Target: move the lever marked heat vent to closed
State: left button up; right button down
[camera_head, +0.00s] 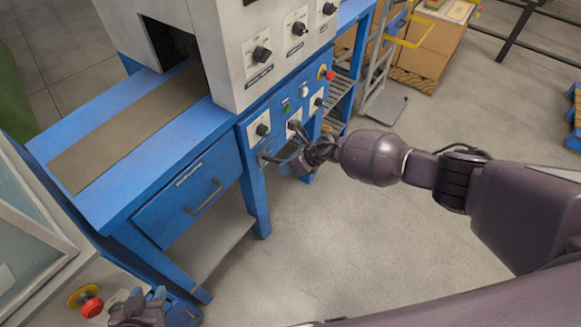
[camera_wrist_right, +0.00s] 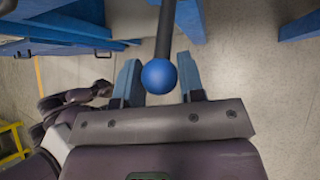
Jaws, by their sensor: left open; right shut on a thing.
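A lever with a dark rod and a blue ball knob (camera_wrist_right: 159,76) shows in the right wrist view. In the head view a dark rod (camera_head: 270,158) sticks out from the front of the blue machine toward my right gripper. My right gripper (camera_head: 292,163) is at this lever, with the knob between its two blue fingers in the wrist view (camera_wrist_right: 158,80); it is shut on the knob. The lever's marking and its end positions cannot be read. My left gripper (camera_head: 145,298) is open and empty at the bottom left, away from the lever.
The blue machine (camera_head: 165,205) has a drawer and several dark rotary knobs on white plates. A red stop button (camera_head: 91,306) stands near my left gripper. The floor (camera_head: 300,250) in front is clear.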

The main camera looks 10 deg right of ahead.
jog(key=shift+w+a+r, duration=0.2)
jog(key=shift+w+r, duration=0.05)
jog(key=shift+r, duration=0.3)
jog(key=shift+w+a+r, duration=0.2)
jog(key=shift+r, duration=0.35)
jog(key=c, duration=0.8)
grip_release()
jog(key=shift+a, duration=0.1)
jog(key=shift+o, duration=0.2)
jog(key=shift+f, duration=0.1)
jog(key=shift+s+d+r+p, duration=0.1)
jog(key=shift+d+r+p, duration=0.2)
jog(key=shift+d+p, duration=0.1)
jog(key=p+v, duration=0.3)
jog(key=v, duration=0.7)
